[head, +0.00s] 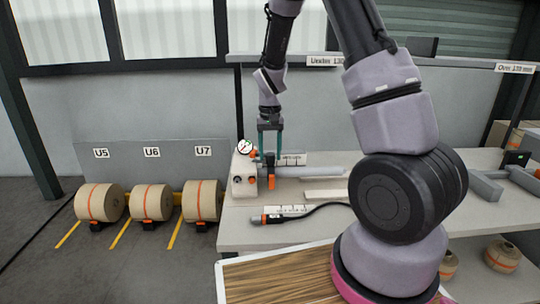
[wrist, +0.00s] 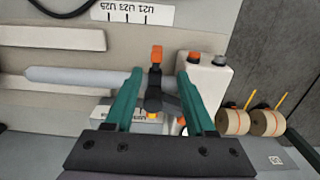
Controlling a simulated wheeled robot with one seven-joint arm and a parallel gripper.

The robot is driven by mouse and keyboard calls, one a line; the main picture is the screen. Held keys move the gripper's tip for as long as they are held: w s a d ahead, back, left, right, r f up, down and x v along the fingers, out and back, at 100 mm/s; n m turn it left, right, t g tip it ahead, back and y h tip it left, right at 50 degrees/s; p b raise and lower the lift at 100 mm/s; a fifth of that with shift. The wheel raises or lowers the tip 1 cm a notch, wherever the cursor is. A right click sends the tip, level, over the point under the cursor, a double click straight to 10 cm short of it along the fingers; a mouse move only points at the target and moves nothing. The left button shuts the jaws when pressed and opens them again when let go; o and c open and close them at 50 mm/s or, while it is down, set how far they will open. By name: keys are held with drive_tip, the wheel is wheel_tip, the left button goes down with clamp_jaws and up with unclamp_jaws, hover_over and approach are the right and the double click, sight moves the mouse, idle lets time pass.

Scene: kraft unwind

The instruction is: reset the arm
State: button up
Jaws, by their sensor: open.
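My gripper (head: 269,152) points down over the left end of the bench, close to a white box with a round gauge. In the wrist view my gripper (wrist: 156,82) has its two teal fingers spread apart. A black fitting with an orange top (wrist: 156,55) shows between the fingers, on or beside the end of a grey shaft (wrist: 80,77). The shaft (head: 315,172) also shows in the head view, lying along the bench. I cannot tell whether the fingers touch the fitting. My arm blocks part of the bench in the head view.
The white box (head: 242,178) stands beside the gripper. A black cable (head: 325,206) and pale bars (head: 325,195) lie on the bench (head: 240,235). Kraft rolls (head: 150,202) sit on the floor at left under U5, U6 and U7. A wood-grained surface (head: 280,278) is in front.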

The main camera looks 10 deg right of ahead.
drive_tip(key=shift+r, duration=0.1)
drive_tip(key=s+d+r+m+t+y, duration=0.15)
drive_tip(key=s+r, duration=0.25)
drive_tip(key=r, duration=0.6)
drive_tip(key=s+d+r+t, duration=0.15)
drive_tip(key=s+r, duration=0.25)
drive_tip(key=r, duration=0.6)
drive_tip(key=s+r+t, duration=0.2)
drive_tip(key=s+r, duration=0.2)
drive_tip(key=s, duration=0.3)
drive_tip(key=s+d+r+t, duration=0.1)
drive_tip(key=s+r+t, duration=0.1)
drive_tip(key=s+r, duration=0.2)
drive_tip(key=s, duration=0.3)
drive_tip(key=shift+s+d+r, duration=0.25)
drive_tip(key=shift+s+r, duration=0.1)
drive_tip(key=shift+r, duration=0.05)
drive_tip(key=shift+o, duration=0.3)
drive_tip(key=shift+m+y, duration=0.25)
